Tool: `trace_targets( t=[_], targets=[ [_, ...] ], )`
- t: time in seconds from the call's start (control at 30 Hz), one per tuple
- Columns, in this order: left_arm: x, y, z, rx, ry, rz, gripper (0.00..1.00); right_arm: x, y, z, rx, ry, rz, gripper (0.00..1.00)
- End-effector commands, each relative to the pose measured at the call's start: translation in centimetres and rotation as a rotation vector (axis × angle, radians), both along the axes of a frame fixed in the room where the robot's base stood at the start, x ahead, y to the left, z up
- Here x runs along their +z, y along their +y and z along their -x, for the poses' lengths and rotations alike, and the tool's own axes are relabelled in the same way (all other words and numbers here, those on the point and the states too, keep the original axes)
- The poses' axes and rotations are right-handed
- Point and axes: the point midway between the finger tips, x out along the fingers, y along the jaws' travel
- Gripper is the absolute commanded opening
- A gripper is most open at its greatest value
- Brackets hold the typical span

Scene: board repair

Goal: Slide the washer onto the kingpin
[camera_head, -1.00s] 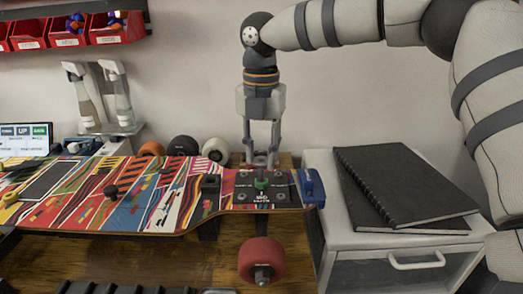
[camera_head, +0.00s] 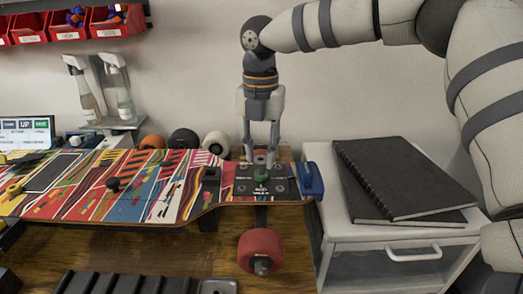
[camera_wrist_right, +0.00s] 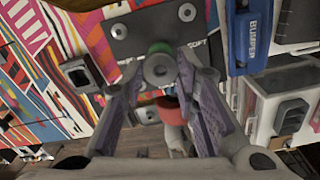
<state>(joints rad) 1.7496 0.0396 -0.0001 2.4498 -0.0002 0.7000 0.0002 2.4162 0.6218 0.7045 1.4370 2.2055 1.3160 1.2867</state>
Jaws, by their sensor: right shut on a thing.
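My right gripper (camera_head: 260,152) points down over the truck end of a patterned skateboard deck (camera_head: 133,193). It is shut on a small grey washer (camera_wrist_right: 160,69), which shows between the fingertips in the right wrist view. A green bushing (camera_head: 261,178) stands on the dark baseplate (camera_head: 245,187). It also shows just beyond the washer in the wrist view (camera_wrist_right: 158,48). The kingpin cannot be made out clearly; the washer and fingers cover that spot. I cannot tell whether the washer is around the pin or above it. My left gripper is not in view.
A blue bumper (camera_head: 311,180) is at the deck's right end. A red wheel (camera_head: 260,250) is in front, below the deck. A white cabinet (camera_head: 390,260) with black notebooks (camera_head: 400,180) stands right. Several wheels (camera_head: 215,143) and spray bottles (camera_head: 120,92) are behind.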

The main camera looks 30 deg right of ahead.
Motion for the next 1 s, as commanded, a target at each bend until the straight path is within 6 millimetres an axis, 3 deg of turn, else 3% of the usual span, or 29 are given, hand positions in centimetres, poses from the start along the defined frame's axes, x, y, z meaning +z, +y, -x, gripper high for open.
trace_targets(
  t=[1.0],
  targets=[
    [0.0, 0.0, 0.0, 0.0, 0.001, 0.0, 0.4, -1.5, 0.0, 0.0, -0.001, 0.001, 0.0, 0.08]
  ],
)
